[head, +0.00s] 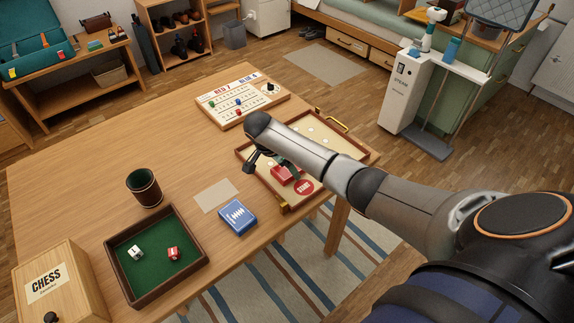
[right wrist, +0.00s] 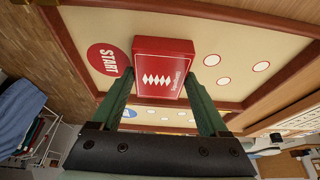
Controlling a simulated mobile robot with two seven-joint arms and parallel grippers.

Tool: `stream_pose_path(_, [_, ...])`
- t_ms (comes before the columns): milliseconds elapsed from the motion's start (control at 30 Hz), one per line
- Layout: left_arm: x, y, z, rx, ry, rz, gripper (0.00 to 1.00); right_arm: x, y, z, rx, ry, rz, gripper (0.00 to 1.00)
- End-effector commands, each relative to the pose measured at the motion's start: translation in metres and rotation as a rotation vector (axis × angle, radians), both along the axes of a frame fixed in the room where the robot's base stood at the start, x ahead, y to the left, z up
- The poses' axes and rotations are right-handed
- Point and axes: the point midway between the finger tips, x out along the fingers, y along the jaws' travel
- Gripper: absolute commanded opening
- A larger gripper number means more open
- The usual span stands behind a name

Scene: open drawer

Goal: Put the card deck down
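The red card deck (head: 286,172) shows in the head view over the cream board with a dark red-brown frame (head: 318,126), close to its red START circle (head: 303,187). In the right wrist view the deck (right wrist: 164,68) lies between the two green fingers of my right gripper (right wrist: 160,85), which meet its sides. The gripper (head: 278,165) is partly hidden by its own arm in the head view. I cannot tell whether the deck touches the board. A blue card deck (head: 238,217) lies on the table beside the board. My left gripper is not in view.
The wooden table also holds a pale card (head: 216,195), a dark dice cup (head: 144,187), a green-lined dice tray (head: 125,285), a CHESS box (head: 62,285) and a scoreboard (head: 243,97). The table's left middle is clear. Gold handles (head: 331,119) stand at the board's ends.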

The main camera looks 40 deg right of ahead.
Motion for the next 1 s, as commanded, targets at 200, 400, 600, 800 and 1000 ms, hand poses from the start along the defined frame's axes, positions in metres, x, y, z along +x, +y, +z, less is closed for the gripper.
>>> stream_pose_path(200, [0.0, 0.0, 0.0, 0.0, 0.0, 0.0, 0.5, 0.0, 0.0, 0.0, 0.0, 0.0, 0.0, 1.0])
stream_pose_path(400, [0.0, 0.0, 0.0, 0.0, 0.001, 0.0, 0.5, 0.0, 0.0, 0.001, 0.0, 0.0, 0.0, 1.0])
stream_pose_path(600, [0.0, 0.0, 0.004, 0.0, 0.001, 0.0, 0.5, 0.0, 0.006, 0.017, 0.001, -0.002, 0.002, 1.0])
stream_pose_path(800, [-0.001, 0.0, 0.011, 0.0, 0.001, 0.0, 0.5, 0.0, 0.022, 0.056, 0.002, -0.004, 0.002, 1.0])
stream_pose_path(1000, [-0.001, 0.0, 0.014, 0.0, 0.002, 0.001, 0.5, -0.002, 0.037, 0.092, 0.002, -0.003, 0.001, 1.0])
